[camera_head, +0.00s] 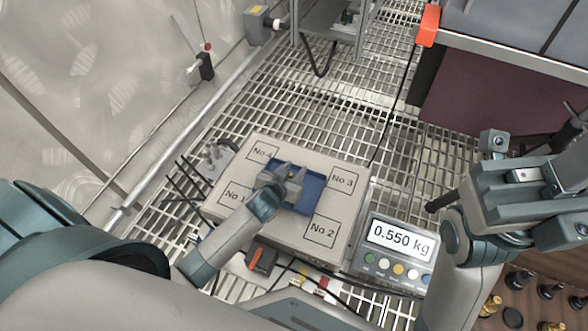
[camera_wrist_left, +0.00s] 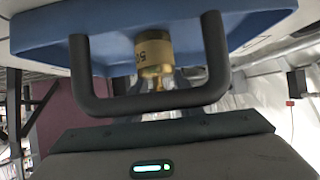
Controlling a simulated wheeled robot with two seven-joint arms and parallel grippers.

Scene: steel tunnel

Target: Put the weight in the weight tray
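A blue tray (camera_head: 312,185) lies in the middle of the pale scale plate (camera_head: 215,205), between squares marked No 1 to No 4. In the left wrist view the blue tray (camera_wrist_left: 270,18) shows close up with a brass weight (camera_wrist_left: 154,55) marked with a "50" figure at it. A brown board (camera_head: 475,322) with several black and gold weights is at the lower right. My right gripper (camera_head: 520,190) is above it, its fingers unclear.
The scale display (camera_head: 400,240) reads 0.550 kg. A dark U-shaped bar (camera_wrist_left: 150,102) crosses in front of the brass weight in the wrist view. Cables lie around the scale. Steel grating (camera_head: 400,160) is open beyond it; a grey bench (camera_head: 500,50) stands at the upper right.

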